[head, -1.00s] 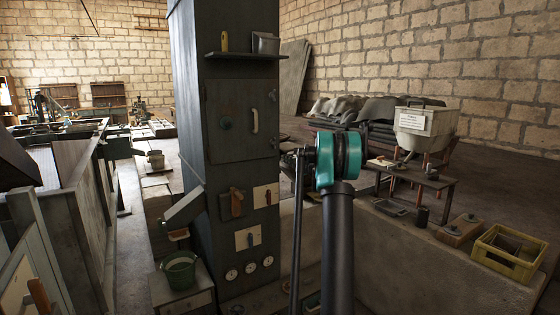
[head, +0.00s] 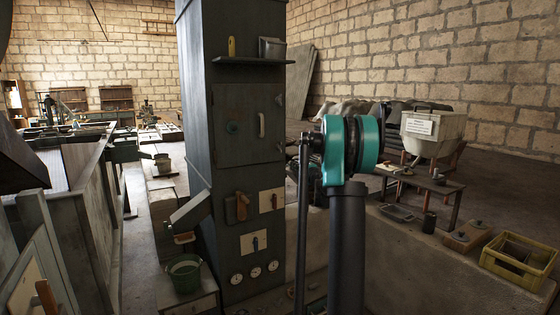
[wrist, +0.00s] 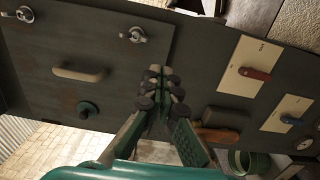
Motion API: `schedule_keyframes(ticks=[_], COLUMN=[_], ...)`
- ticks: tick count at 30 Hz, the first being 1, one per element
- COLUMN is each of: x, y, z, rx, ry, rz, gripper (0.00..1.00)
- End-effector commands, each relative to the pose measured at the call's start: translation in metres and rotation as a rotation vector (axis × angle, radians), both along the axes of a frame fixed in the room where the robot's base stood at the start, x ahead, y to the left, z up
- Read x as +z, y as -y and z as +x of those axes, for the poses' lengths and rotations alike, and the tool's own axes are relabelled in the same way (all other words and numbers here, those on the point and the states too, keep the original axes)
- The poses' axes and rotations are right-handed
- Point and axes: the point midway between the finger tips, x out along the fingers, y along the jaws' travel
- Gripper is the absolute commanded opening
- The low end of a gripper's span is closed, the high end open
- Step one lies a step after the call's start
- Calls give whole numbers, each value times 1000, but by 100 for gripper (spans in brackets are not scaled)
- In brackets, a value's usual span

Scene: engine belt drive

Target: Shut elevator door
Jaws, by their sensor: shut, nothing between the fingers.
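The elevator is a tall dark metal column (head: 195,110) in the head view. Its square door (head: 250,145) has a pale handle (head: 262,125) and a round knob (head: 232,127). The door lies flat or nearly flat against the column; I cannot tell whether a small gap remains. In the wrist view the door (wrist: 50,45) fills the left side, with its handle (wrist: 78,73), knob (wrist: 87,108) and two metal latches (wrist: 134,35) along the upper edge. My gripper (wrist: 163,88) is shut and empty, close beside the door's edge; contact is unclear. The head view hides it behind my arm.
Below the door are switch plates (head: 271,200), gauges (head: 256,272) and a sloping chute (head: 190,208). A green bucket (head: 184,273) stands at the lower left. A low wall with a yellow crate (head: 519,261) and a small table (head: 430,182) are on the right.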

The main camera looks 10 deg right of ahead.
Motion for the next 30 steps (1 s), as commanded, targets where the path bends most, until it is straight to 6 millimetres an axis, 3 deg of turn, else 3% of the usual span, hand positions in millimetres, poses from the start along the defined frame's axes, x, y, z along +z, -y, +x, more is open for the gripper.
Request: schedule_keyframes(ticks=[5, 21, 30], x=[0, 0, 0], y=[-6, -28, -35], z=[5, 100, 130], rx=[-6, -5, -5], ry=[0, 0, 0], rz=[0, 0, 0], gripper=[0, 0, 0])
